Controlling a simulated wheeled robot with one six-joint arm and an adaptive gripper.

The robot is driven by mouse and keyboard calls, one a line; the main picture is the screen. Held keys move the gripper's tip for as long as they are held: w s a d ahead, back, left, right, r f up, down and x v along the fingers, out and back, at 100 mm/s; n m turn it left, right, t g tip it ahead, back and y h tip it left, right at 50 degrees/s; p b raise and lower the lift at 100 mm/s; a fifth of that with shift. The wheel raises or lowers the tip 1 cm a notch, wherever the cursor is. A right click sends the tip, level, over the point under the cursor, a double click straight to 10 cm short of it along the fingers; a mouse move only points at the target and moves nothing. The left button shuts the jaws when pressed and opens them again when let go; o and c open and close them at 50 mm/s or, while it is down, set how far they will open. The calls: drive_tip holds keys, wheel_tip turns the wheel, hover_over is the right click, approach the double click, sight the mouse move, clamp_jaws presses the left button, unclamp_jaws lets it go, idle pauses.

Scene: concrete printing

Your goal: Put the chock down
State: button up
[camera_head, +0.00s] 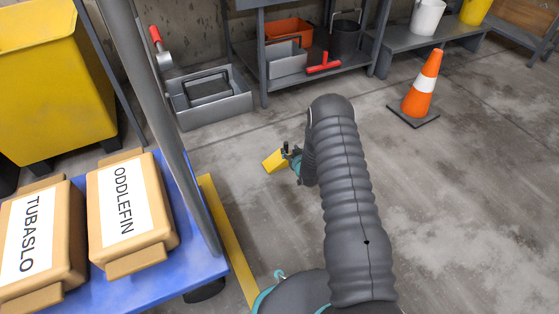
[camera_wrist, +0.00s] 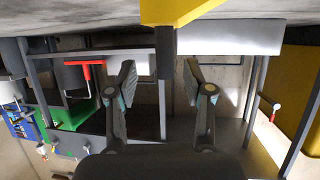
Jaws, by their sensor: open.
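The yellow wedge-shaped chock (camera_head: 274,161) appears to rest on the concrete floor, just left of my gripper (camera_head: 289,153). In the wrist view, which is upside down, the chock (camera_wrist: 185,10) is at the top edge, against the floor. A dark upright post or grip on it points toward the space between my fingers. My gripper (camera_wrist: 160,80) is open there, with a finger on either side of that post and visible gaps at both sides. My arm hides part of the gripper in the head view.
A blue cart with labelled boxes (camera_head: 130,215) stands at the left, beside a yellow floor line (camera_head: 228,240). A grey toolbox (camera_head: 210,98) and metal shelf (camera_head: 262,75) stand behind. An orange cone (camera_head: 421,88) stands at right. The floor around the chock is clear.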

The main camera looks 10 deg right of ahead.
sight(287, 150)
drive_tip(key=x, duration=0.2)
drive_tip(key=b+x, duration=0.1)
drive_tip(key=x, duration=0.1)
drive_tip(key=shift+s+a+f, duration=0.1)
drive_tip(key=shift+a+f, duration=0.2)
drive_tip(key=shift+f, duration=0.1)
drive_tip(key=shift+w+f, duration=0.1)
drive_tip(key=shift+w, duration=0.3)
clamp_jaws()
